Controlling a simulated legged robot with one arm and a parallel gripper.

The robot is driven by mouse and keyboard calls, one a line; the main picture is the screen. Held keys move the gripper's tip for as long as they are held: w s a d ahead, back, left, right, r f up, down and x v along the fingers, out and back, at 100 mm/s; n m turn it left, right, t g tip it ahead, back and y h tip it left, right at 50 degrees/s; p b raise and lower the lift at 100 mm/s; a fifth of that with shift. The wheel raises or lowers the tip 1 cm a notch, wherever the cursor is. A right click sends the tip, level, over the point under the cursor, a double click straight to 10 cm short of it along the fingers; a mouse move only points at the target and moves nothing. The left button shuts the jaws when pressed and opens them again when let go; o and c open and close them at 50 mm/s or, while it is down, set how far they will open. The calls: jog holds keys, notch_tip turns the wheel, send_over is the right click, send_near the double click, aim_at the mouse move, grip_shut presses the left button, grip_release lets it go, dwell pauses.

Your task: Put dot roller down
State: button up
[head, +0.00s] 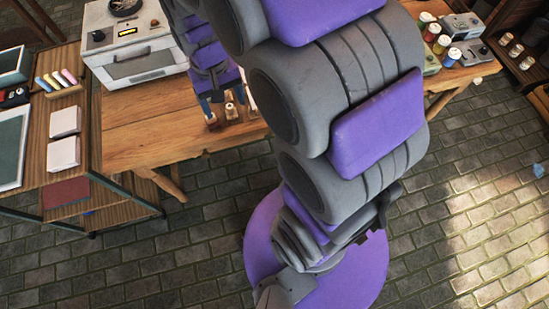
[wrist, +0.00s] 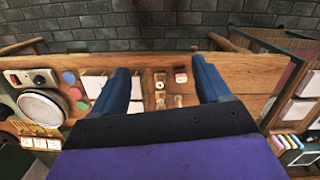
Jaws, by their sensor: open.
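Small upright tools stand in a wooden holder (head: 231,111) on the wooden table (head: 135,130), partly hidden by my arm in the head view. In the wrist view, pale and brown tool tops (wrist: 160,85) lie between my fingers. I cannot tell which of them is the dot roller. My gripper (head: 224,100) is over the holder with its fingers pointing down. In the wrist view, my gripper (wrist: 160,78) shows two blue fingers wide apart, with nothing seen clamped between them.
A white oven (head: 140,62) stands at the back left of the table. Paint jars (head: 441,43) stand at the right end. A shelf unit (head: 85,125) with white blocks and coloured sticks is at the left.

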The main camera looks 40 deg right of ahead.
jog(key=s+r, duration=0.2)
jog(key=s, duration=0.8)
jog(key=s+r+n, duration=0.1)
jog(key=s+r, duration=0.1)
jog(key=s, duration=0.9)
jog(key=shift+n+g, duration=0.3)
jog(key=shift+g, duration=0.1)
jog(key=shift+a, duration=0.1)
